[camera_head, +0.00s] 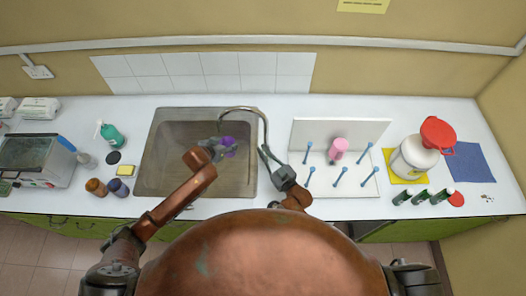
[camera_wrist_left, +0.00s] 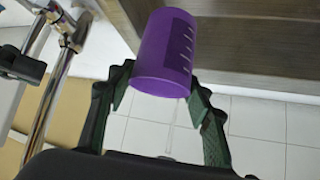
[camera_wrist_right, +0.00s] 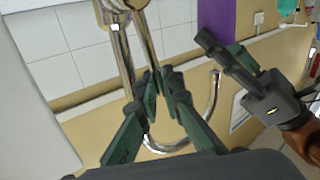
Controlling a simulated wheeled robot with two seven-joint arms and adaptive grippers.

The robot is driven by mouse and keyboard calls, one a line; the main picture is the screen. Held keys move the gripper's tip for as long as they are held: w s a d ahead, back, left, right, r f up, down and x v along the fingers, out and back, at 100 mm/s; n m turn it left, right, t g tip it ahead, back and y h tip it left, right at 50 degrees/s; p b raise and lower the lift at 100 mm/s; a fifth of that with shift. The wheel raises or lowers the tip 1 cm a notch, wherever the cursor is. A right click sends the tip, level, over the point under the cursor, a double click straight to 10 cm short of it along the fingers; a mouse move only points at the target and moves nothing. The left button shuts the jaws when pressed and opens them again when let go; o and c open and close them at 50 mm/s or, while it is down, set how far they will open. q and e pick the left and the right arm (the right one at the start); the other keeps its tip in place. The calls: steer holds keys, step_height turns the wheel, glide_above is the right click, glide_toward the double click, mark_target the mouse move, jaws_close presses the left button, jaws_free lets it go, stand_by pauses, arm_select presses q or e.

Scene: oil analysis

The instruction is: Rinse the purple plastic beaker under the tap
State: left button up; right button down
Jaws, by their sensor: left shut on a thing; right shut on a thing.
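The purple plastic beaker (camera_head: 229,144) is held inside the sink (camera_head: 180,185), below the tap's curved spout (camera_head: 246,109). My left gripper (camera_head: 215,150) is shut on it; in the left wrist view the beaker (camera_wrist_left: 165,55) sits tilted between the two fingers. My right gripper (camera_head: 268,153) is at the tap's base, right of the sink. In the right wrist view its fingers (camera_wrist_right: 162,88) are closed around the tap's thin metal lever (camera_wrist_right: 147,45). The beaker's inside is hidden, and I cannot tell for sure whether water is running.
Right of the sink stands a white drying rack (camera_head: 345,180) with blue pegs and a pink beaker (camera_head: 339,146). A white container (camera_head: 413,158) with a red top is farther right.

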steer(key=shift+d+m+t, duration=0.4)
steer(key=shift+d+m, duration=0.2)
steer(key=c, duration=2.1)
jaws_free()
steer(key=v, duration=1.2)
steer(key=shift+d, duration=0.1)
